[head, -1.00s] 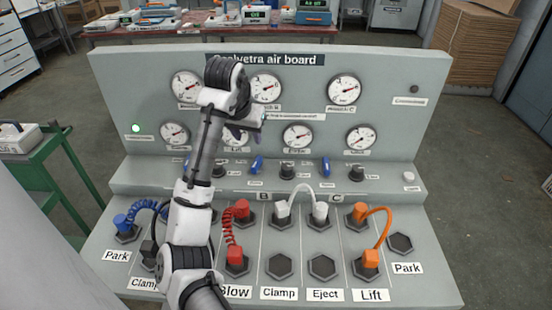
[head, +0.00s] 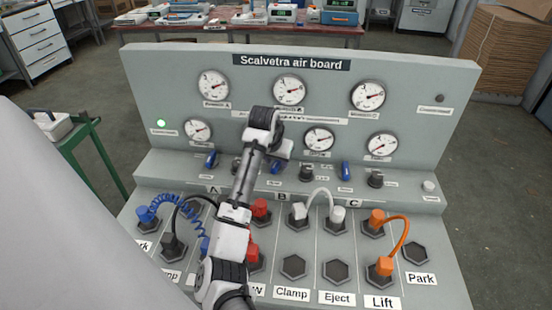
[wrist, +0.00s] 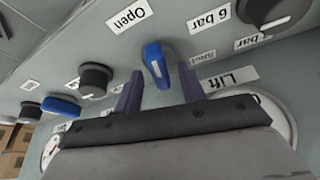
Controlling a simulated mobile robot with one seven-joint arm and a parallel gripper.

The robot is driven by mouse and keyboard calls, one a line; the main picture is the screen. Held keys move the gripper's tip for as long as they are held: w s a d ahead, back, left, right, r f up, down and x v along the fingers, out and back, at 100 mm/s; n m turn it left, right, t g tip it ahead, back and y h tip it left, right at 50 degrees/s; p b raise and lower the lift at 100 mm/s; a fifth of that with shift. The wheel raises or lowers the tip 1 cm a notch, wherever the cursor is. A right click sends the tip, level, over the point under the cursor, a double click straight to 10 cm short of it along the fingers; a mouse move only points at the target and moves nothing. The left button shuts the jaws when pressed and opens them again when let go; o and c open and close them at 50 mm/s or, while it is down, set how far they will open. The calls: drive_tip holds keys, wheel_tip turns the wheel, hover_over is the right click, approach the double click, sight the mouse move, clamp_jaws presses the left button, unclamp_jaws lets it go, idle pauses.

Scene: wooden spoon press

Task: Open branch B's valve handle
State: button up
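Branch B's valve handle (head: 277,168) is a short blue lever on the board's ledge, just above the letter B. My gripper (head: 284,157) is right at it, partly covering it in the head view. In the wrist view the blue handle (wrist: 156,66) stands between the two purple fingertips of my gripper (wrist: 160,70), with a gap on each side. My gripper is open and holds nothing. An "Open" label (wrist: 127,15) lies on one side of the handle, and a smaller label (wrist: 202,58), too blurred to read surely, on the other.
Other blue handles stand on the ledge for branch A (head: 210,159) and branch C (head: 346,170). A black knob (head: 306,173) is between B and C. Gauges fill the panel above. Hoses, including a white one (head: 320,196) and an orange one (head: 402,232), loop over the sockets below.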

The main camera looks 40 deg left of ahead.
drive_tip(key=shift+c, duration=0.3)
clamp_jaws()
drive_tip(key=shift+w+d+r+n+y+p, duration=0.15)
drive_tip(key=shift+n+y+p, duration=0.15)
drive_tip(key=shift+n+p, duration=0.55)
drive_tip(key=shift+n, duration=0.75)
drive_tip(key=shift+o, duration=0.3)
unclamp_jaws()
drive_tip(key=shift+f+g, duration=0.2)
drive_tip(key=shift+g, duration=0.1)
drive_tip(key=p+v, duration=0.1)
drive_tip(key=v, duration=1.3)
